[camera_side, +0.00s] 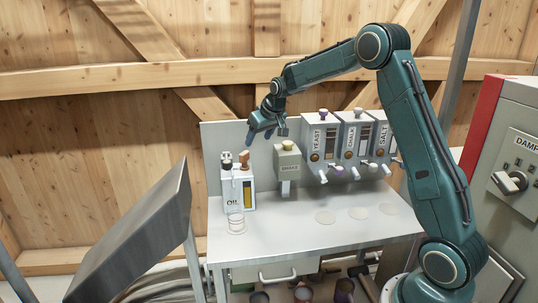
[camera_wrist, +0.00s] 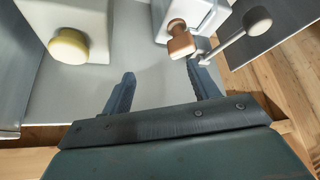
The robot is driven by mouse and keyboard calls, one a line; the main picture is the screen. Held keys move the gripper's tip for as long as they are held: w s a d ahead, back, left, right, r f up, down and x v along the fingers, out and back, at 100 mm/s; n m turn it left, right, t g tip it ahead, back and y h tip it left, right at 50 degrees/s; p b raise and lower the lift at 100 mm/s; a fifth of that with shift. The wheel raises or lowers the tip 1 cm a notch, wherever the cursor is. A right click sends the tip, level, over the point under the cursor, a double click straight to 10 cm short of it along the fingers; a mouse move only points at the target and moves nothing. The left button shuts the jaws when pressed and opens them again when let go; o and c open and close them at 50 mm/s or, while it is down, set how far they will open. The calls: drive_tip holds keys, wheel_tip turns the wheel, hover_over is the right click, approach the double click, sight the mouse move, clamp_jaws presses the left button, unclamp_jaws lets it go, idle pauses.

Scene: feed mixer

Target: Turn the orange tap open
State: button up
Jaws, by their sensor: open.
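The orange tap (camera_side: 244,157) is an orange-brown knob on top of the white OIL dispenser (camera_side: 249,190), at the left of the bench. In the wrist view the orange tap (camera_wrist: 181,44) is ahead of the right finger, apart from it, with the white dispenser top (camera_wrist: 203,14) behind. A grey lever with a round end (camera_wrist: 255,22) stands to its right. My gripper (camera_side: 261,137) is open and empty, above and a little right of the tap in the side view. In the wrist view my gripper (camera_wrist: 160,70) shows both fingers spread with nothing between them.
A grey dispenser with a yellow knob (camera_side: 288,146) stands right of the oil one; its yellow knob (camera_wrist: 69,46) is left in the wrist view. Several labelled dispensers (camera_side: 355,136) line the back right. A tilted metal panel (camera_side: 140,235) is front left. The bench front (camera_side: 280,235) is clear.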

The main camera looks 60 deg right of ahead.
sight(244, 152)
drive_tip(key=shift+s+a+r+n+t+y, duration=0.15)
drive_tip(key=shift+s+r+n+t+y, duration=0.35)
drive_tip(key=shift+s+n, duration=0.25)
drive_tip(key=shift+s+a+r+n+t+y, duration=0.2)
drive_tip(key=shift+s+r+n+t+y, duration=0.4)
drive_tip(key=shift+s, duration=0.25)
drive_tip(key=shift+s+a+r+n+t+y, duration=0.15)
drive_tip(key=shift+s+r+n+t+y, duration=0.2)
drive_tip(key=shift+s+r+n, duration=0.35)
drive_tip(key=shift+f, duration=0.2)
drive_tip(key=shift+x, duration=6.8)
drive_tip(key=c, duration=1)
